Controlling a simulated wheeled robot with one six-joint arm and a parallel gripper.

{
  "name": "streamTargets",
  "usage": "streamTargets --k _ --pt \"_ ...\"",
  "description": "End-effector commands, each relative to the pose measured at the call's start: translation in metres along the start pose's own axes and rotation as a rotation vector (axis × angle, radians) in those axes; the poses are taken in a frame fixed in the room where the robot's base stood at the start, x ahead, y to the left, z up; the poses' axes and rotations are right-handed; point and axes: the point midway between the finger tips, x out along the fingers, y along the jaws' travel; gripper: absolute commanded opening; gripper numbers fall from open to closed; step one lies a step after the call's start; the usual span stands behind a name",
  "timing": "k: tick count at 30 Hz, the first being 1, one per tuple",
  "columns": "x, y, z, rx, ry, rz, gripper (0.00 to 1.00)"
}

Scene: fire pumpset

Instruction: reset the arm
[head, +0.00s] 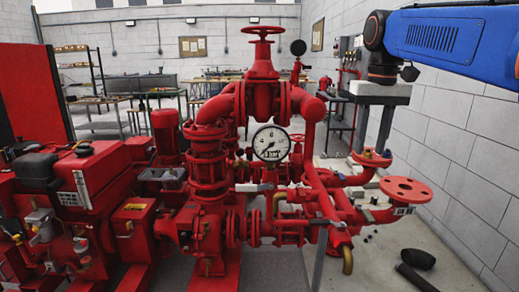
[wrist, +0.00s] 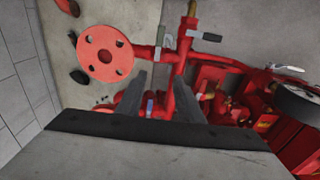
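My blue arm (head: 430,38) reaches in from the upper right in the head view. My gripper (head: 370,147) hangs from it with its two grey fingers pointing down, apart and with nothing seen held between them. In the wrist view my gripper (wrist: 162,85) also shows spread fingers, with red pipework visible beyond the gap. The red pumpset (head: 208,165) fills the middle of the head view. My gripper appears near its right side, by the pipe outlets; the exact clearance cannot be told.
A round red flange (head: 405,189) juts out at the right and shows in the wrist view (wrist: 104,52). A pressure gauge (head: 271,143) and a red handwheel (head: 263,32) stand in the middle. A white block wall (head: 460,140) bounds the right. Black pieces (head: 417,259) lie on the floor.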

Motion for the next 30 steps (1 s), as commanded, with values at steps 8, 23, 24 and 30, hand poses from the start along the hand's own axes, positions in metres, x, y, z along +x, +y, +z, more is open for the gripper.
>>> streamTargets --k 8,23,24,30 --pt "0.025 0.003 0.035 0.002 0.05 -0.001 0.34" --pt "0.11 0.01 0.123 0.006 0.183 -0.001 0.34" --pt "0.118 0.01 0.13 0.006 0.193 -0.001 0.34" --pt "0.159 0.012 0.165 0.008 0.246 0.0 0.34"
